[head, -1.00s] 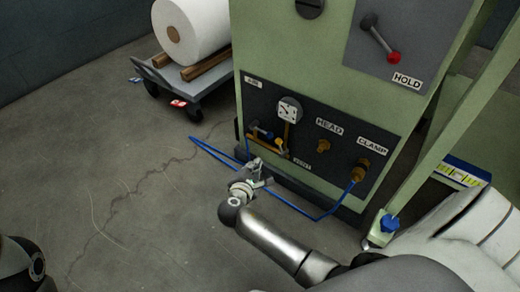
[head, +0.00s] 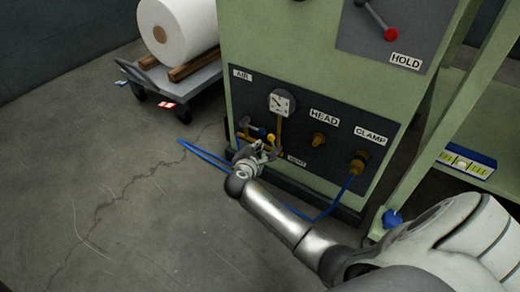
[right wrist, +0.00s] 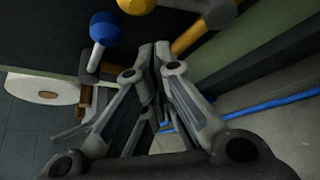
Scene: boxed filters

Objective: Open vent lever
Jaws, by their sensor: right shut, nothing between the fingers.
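The dark valve panel (head: 330,158) is on the front of the green machine, with AIR, HEAD, CLAMP and VENT labels. The VENT label (head: 297,160) sits low, just right of my right gripper (head: 262,152). Small valve levers and brass pipework are beside the gripper, partly hidden by it. In the right wrist view, a blue-knobbed lever (right wrist: 104,28) is at upper left and a yellow knob (right wrist: 137,5) is at the top edge. My right gripper (right wrist: 160,52) is shut and empty, apparently apart from both knobs. I cannot tell which lever is the vent's. My left gripper is out of view.
A blue hose (head: 310,217) loops from the CLAMP fitting along the floor below the panel. A cart (head: 190,88) with a white roll (head: 185,28) stands at upper left. A green slanted post (head: 440,125) rises at right. The floor at left is clear.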

